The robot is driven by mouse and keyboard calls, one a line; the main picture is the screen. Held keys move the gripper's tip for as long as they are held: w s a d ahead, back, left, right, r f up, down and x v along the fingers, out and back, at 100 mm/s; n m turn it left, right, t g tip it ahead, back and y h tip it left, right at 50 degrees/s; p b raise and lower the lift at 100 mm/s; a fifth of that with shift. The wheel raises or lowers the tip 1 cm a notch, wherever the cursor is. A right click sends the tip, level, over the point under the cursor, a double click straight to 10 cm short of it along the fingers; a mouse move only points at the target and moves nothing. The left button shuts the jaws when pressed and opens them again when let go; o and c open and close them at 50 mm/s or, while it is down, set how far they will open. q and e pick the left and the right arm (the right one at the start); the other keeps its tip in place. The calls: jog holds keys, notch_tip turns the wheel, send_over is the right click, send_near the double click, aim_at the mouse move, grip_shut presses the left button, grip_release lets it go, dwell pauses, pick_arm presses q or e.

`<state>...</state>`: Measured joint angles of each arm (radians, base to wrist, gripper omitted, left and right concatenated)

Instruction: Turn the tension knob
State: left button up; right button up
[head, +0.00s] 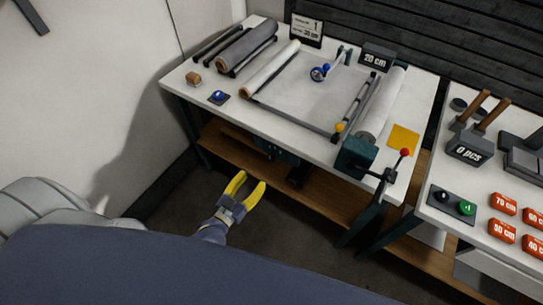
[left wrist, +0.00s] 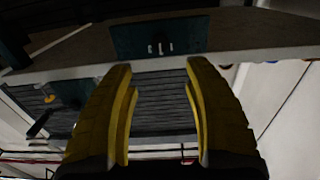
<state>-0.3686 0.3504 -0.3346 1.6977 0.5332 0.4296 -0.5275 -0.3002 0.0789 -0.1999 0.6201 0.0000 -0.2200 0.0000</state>
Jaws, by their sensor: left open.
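The roll bench (head: 222,110) has a white top with a blue-ended round part (head: 318,74) near its back. A small yellow knob (head: 339,127) sits by the front end of the bar beside the right roll. A crank with a red ball (head: 404,152) is at the front right corner. I cannot tell which is the tension knob. My left gripper (head: 249,180) has yellow fingers, open and empty, in front of the bench below its top. It also shows in the left wrist view (left wrist: 160,68), fingers apart, a teal panel (left wrist: 160,38) beyond. My right gripper is not in view.
A wooden shelf (head: 330,202) runs under the bench. Grey and white rolls lie on top, with a blue button (head: 218,97) at front left. A second table with red-orange length buttons (head: 503,203) stands at right. Dark floor is free around my left gripper.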

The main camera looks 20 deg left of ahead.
aim_at(270, 158)
pick_arm(q)
jog(key=x, duration=1.2)
jog(key=shift+w+d, duration=0.1)
jog(key=shift+w, duration=0.3)
jog(key=shift+c, duration=0.2)
grip_shut()
